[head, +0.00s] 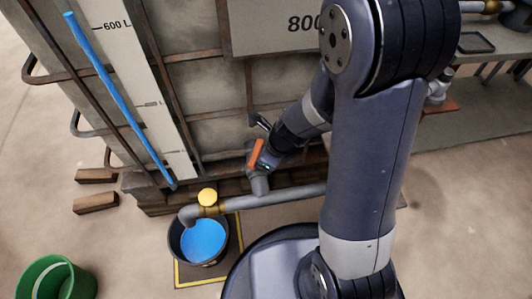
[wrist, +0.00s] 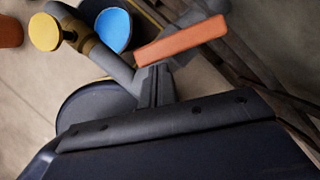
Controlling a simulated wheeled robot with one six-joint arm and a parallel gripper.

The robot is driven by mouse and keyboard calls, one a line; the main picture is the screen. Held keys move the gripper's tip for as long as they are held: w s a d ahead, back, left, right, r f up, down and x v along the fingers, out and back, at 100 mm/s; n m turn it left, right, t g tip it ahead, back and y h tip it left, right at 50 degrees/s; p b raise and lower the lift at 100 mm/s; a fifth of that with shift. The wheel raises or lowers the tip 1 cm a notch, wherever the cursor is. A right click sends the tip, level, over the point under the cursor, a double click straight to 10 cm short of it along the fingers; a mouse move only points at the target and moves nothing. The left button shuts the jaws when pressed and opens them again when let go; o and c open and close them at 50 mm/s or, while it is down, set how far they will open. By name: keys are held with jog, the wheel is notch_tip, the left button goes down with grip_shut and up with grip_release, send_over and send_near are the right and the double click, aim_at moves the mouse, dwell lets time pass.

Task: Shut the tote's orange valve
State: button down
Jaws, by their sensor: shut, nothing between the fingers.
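The tote (head: 210,90) is a caged tank with a litre scale on its side. Its orange valve handle (head: 256,154) sits on a grey valve body (head: 259,183) low on its front. In the head view the handle points steeply up, across the line of the grey pipe. In the wrist view the orange handle (wrist: 180,41) lies just beyond my fingertips. My gripper (head: 265,162) is shut and empty, close beside the handle. In the wrist view my shut gripper (wrist: 155,72) reaches toward the handle's lower edge; I cannot tell whether they touch.
A grey pipe (head: 270,198) with a yellow knob (head: 207,197) leads to a dark bucket (head: 222,262) of blue liquid, standing on a yellow-edged mat (head: 236,226). A green bucket (head: 40,285) stands front left. Wooden blocks (head: 96,202) lie left of the tote. Floor between is clear.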

aim_at(250, 163)
jog(key=m+p, duration=0.1)
jog(key=m, duration=0.1)
jog(key=a+m+t+h, duration=0.1)
jog(key=a+m+p, duration=0.1)
jog(key=m, duration=0.1)
jog(key=shift+s+a+r+m+t+p, duration=0.1)
jog(key=shift+s+a+m+t+p, duration=0.05)
jog(key=shift+s+m+t+p, duration=0.15)
jog(key=m, duration=0.1)
jog(key=a+m+h+p, duration=0.1)
jog(key=m, duration=0.1)
jog(key=shift+w+a+m+t+h+p, duration=0.15)
jog(key=shift+w+m+t+h+p, duration=0.15)
jog(key=shift+m+h+p, duration=0.1)
jog(key=shift+w+a+m+h+p, duration=0.1)
jog(key=shift+a+m+h+p, duration=0.15)
jog(key=shift+m, duration=0.3)
jog(key=shift+w+a+m+h+p, duration=0.15)
jog(key=shift+m+p, duration=0.1)
jog(key=shift+m, duration=0.3)
jog(key=shift+s+d, duration=0.1)
